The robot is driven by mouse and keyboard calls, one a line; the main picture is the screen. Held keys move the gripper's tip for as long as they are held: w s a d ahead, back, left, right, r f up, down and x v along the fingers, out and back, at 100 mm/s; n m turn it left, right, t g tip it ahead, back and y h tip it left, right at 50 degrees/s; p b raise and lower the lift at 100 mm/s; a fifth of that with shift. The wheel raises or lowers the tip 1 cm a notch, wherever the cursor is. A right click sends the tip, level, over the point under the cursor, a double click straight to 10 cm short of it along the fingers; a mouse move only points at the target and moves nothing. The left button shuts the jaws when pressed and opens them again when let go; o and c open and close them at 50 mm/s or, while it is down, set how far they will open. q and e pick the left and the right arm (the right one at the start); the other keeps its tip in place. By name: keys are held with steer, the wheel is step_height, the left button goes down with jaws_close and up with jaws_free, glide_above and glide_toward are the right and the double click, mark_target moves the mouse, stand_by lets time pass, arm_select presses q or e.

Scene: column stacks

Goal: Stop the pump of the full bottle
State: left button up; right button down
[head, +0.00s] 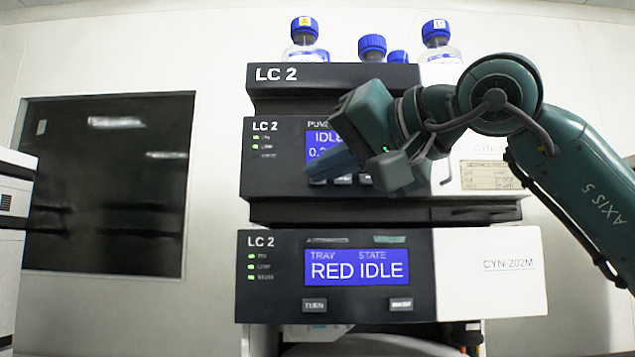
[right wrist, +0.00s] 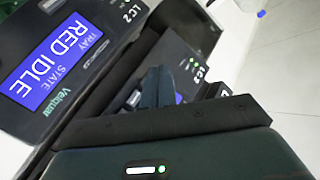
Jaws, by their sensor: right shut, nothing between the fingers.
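The pump module (head: 268,175), labelled LC 2, is the middle unit of the stack. Its blue screen (head: 322,137) reads IDLE with a number starting 0, partly hidden by my right gripper. Small buttons (head: 343,180) sit under the screen. My right gripper (head: 312,169) is shut and empty, its fingertips in front of the lower screen edge and buttons; I cannot tell whether they touch. The right wrist view also shows the shut fingers (right wrist: 155,88) over the panel. Several blue-capped bottles stand on top, including one marked A (head: 305,42) and another labelled one (head: 436,38); fill levels are unclear.
The lower module (head: 265,300) shows TRAY RED, STATE IDLE on its screen (head: 357,267), with two buttons (head: 315,305) below. A dark window (head: 105,185) is in the wall at left. White equipment (head: 14,220) stands at the far left edge.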

steer(key=s, duration=0.3)
steer(key=shift+s+b, duration=0.3)
steer(key=shift+b, duration=0.1)
stand_by(0.6)
